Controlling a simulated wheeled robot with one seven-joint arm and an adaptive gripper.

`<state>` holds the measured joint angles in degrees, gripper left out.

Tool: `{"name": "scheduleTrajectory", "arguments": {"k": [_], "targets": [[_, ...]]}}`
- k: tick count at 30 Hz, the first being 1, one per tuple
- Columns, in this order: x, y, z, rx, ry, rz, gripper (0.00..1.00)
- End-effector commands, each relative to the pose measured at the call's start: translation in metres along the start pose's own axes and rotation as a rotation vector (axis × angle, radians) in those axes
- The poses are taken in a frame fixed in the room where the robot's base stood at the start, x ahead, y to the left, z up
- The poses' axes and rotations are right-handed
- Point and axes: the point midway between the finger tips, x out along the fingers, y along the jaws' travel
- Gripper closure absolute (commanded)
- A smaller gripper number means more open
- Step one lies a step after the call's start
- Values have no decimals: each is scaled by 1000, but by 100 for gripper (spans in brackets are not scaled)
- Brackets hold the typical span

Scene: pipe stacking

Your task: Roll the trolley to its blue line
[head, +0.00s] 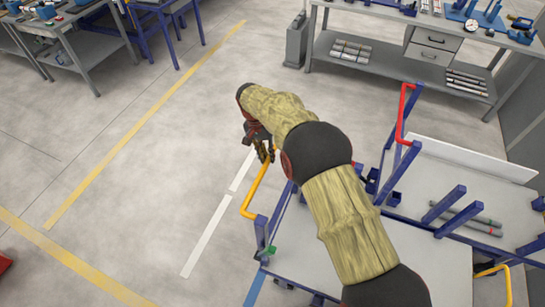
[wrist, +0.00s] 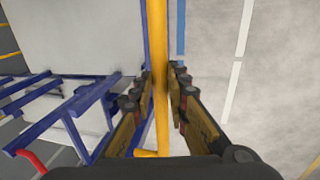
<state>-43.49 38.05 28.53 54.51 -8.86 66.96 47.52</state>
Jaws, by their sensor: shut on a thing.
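The trolley has a blue frame, a grey deck (head: 435,268) and a yellow handle (head: 250,196) at its left corner. My gripper (head: 264,152) is at the upper end of this handle, partly hidden by my arm. In the wrist view the yellow handle (wrist: 160,50) runs between the fingers of my gripper (wrist: 161,78), which is shut on it. The trolley's grey deck (wrist: 85,35) fills the upper left there. A short stretch of the blue line (head: 254,290) shows on the floor beside the trolley's lower left corner. The blue line (wrist: 180,30) also shows right of the handle in the wrist view.
A white dashed line (head: 206,237) lies on the floor left of the trolley. Blue framing with a red handle (head: 404,112) and grey pipes (head: 470,221) stands close behind. A workbench (head: 400,70) is at the back right. The floor to the left is clear.

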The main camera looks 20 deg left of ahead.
Motion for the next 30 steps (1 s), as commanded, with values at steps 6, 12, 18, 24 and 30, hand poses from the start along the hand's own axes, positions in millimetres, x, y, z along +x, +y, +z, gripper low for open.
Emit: {"name": "scheduleTrajectory", "arguments": {"k": [6, 12, 18, 24, 30], "targets": [[-2, -2, -1, 0, 3, -2, 100], [-2, -2, -1, 1, 3, -2, 100], [-1, -2, -1, 1, 2, -2, 73], [-1, -2, 0, 0, 1, -1, 65], [-1, -2, 0, 0, 0, 0, 65]]}}
